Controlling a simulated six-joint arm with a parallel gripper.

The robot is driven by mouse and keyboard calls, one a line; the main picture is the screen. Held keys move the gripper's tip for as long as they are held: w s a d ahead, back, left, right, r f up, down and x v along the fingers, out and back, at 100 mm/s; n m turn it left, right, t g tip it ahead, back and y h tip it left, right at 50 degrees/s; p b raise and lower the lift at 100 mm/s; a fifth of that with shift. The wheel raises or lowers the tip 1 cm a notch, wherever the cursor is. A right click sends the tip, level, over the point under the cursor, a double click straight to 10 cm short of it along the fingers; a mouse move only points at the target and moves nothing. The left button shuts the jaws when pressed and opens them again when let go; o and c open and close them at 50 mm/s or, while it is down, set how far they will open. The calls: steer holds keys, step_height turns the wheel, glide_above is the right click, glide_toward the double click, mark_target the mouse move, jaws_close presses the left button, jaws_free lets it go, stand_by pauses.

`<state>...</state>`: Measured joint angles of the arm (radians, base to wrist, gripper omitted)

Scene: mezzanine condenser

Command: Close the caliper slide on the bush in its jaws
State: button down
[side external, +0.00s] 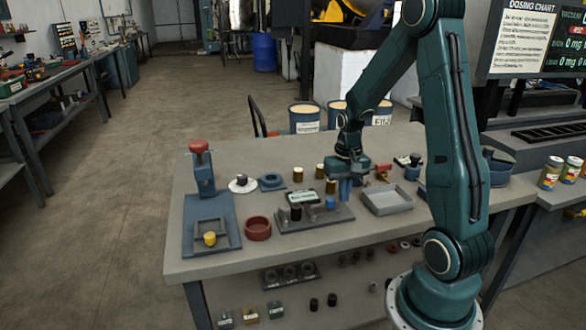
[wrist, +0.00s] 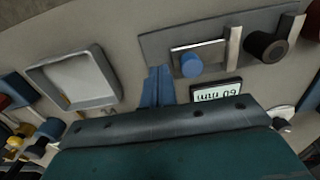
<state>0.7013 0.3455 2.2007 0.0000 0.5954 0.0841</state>
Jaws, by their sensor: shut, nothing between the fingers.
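The caliper has a grey base plate (side external: 338,218), also in the wrist view (wrist: 155,42). A dark bush (side external: 296,212) stands between its two pale upright jaws, shown in the wrist view as the near jaw (wrist: 234,46), the bush (wrist: 264,46) and the far jaw (wrist: 291,27). I cannot tell whether the near jaw touches the bush. A blue cylinder (wrist: 190,64) stands on the slide side, outside the near jaw. The readout (wrist: 216,92) appears to read 60 mm, upside down. My gripper (wrist: 158,86) is shut and empty, beside the blue cylinder; it also shows in the side view (side external: 345,190).
A grey tray (side external: 372,208) lies right of the caliper. A red ring bowl (side external: 258,229) and a blue press stand (side external: 203,177) are to its left. Brass cylinders (side external: 320,170) stand behind. The bench front (side external: 220,265) is clear.

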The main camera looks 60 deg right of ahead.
mark_target(334, 198)
steer(key=shift+f, duration=0.35)
stand_by(0.3)
steer(key=shift+f, duration=0.35)
steer(key=shift+f, duration=0.4)
steer(key=shift+w+a, duration=1.5)
stand_by(1.9)
steer(key=shift+s+d, duration=0.2)
steer(key=shift+s+d, duration=0.25)
steer(key=shift+d, duration=0.05)
stand_by(0.4)
steer(key=shift+r, duration=3.5)
